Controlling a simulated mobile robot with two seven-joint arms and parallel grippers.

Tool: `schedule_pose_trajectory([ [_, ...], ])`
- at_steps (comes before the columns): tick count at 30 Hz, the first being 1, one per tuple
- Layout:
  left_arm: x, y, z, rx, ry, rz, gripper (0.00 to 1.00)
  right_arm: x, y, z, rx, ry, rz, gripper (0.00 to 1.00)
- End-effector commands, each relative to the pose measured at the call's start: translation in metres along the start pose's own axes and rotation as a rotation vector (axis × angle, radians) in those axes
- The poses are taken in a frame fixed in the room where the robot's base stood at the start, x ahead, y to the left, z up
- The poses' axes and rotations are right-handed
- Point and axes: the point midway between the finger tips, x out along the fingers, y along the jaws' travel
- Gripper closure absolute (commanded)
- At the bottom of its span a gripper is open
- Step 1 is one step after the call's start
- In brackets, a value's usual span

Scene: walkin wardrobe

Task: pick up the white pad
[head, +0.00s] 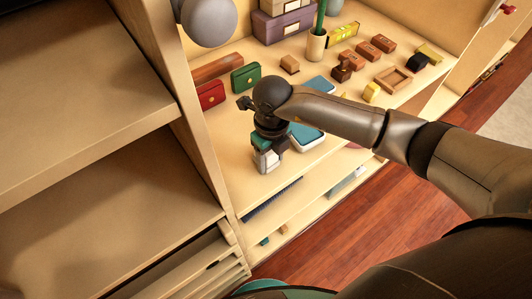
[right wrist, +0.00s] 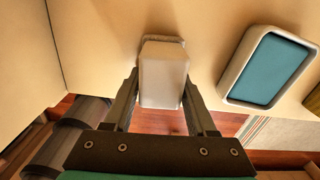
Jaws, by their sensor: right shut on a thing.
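The white pad (right wrist: 163,80) is a small pale block with rounded edges, between the two fingers of my right gripper (right wrist: 161,98) in the right wrist view. The fingers are shut on its sides. In the head view my right gripper (head: 268,155) points down over the front left of the wooden shelf (head: 240,185), and the gripper hides most of the pad. A greyish edge shows at the pad's far end; I cannot tell whether the pad still touches the shelf. My left gripper is not in view.
A white-rimmed tray with a teal inside (right wrist: 270,68) lies close to the right of the pad. A red purse (head: 210,95), a green purse (head: 245,77) and several small boxes stand farther back. The wooden upright (head: 185,110) is to the left.

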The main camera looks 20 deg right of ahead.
Motion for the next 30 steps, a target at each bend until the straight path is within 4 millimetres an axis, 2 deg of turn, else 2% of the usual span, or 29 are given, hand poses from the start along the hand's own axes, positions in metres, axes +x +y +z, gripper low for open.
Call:
schedule_pose_trajectory([
  [1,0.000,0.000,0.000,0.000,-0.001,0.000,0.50,0.000,0.000,0.000,0.000,0.000,0.000,0.84],
  [5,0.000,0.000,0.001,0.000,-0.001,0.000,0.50,0.000,0.000,0.000,0.000,0.000,0.000,0.98],
  [13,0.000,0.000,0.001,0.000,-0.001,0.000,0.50,-0.002,0.000,0.000,0.000,-0.001,0.000,0.99],
  [17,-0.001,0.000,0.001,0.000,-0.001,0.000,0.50,-0.009,0.000,0.001,-0.001,-0.003,0.001,0.99],
  [23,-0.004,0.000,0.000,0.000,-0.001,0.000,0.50,-0.041,0.000,0.002,-0.001,-0.007,0.000,0.99],
  [30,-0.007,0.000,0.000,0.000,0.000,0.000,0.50,-0.107,-0.001,0.002,-0.002,-0.009,-0.002,0.99],
])
